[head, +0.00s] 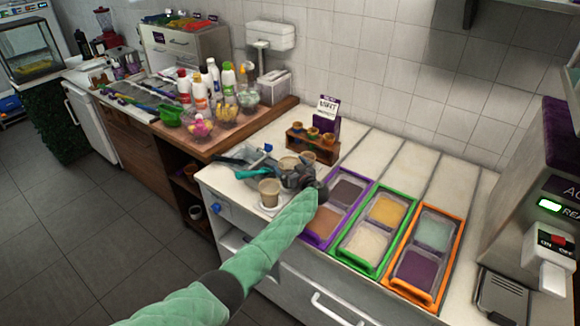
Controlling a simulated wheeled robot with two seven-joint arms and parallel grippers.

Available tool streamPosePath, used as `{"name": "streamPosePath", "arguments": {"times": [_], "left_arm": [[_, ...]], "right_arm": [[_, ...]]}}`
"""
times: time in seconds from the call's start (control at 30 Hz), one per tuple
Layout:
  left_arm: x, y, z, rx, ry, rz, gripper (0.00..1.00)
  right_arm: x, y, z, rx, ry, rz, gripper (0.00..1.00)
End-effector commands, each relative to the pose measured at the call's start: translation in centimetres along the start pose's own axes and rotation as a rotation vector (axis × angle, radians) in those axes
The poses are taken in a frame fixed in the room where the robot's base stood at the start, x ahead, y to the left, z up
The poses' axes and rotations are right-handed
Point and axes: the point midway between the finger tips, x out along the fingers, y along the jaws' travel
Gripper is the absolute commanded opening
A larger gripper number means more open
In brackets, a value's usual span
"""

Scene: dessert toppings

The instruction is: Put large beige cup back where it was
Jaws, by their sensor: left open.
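A large beige cup (269,194) stands upright near the front left edge of the white counter, on what looks like a pale tray or saucer. More beige cups (289,163) stand just behind it, partly hidden by my gripper. My left gripper (289,179) is open, just right of the front cup and in front of the cups behind. I cannot tell whether it touches any cup, and I see nothing held in it. My right gripper is not in view.
A wooden rack (325,153) with small cups stands behind the gripper. Purple, green (345,260) and orange (396,289) framed topping trays lie to the right. Teal utensils (233,161) lie left of the cups. Bottles and bowls crowd the wooden counter (213,147) further left.

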Motion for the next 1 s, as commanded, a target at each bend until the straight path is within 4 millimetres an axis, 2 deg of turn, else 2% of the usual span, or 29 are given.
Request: {"name": "streamPosePath", "arguments": {"times": [0.17, 0.4, 0.5, 0.7, 0.9, 1.0], "left_arm": [[-0.7, 0.1, 0.2, -0.001, -0.001, 0.001, 1.00], [-3.9, 0.1, 0.4, -0.003, -0.002, 0.001, 1.00], [-5.7, 0.0, 0.4, -0.003, -0.002, 0.001, 1.00], [-9.0, 0.0, 0.3, -0.003, -0.002, 0.000, 1.00], [-11.3, 0.1, 0.2, -0.002, -0.001, 0.001, 1.00], [-11.8, 0.0, 0.1, -0.001, 0.000, 0.000, 1.00]], "right_arm": [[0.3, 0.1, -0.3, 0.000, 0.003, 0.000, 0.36], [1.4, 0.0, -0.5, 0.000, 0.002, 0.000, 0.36], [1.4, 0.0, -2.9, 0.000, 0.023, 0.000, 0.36], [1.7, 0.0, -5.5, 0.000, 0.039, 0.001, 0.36], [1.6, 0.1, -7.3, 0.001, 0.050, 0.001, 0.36], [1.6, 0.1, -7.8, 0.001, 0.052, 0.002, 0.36]]}}
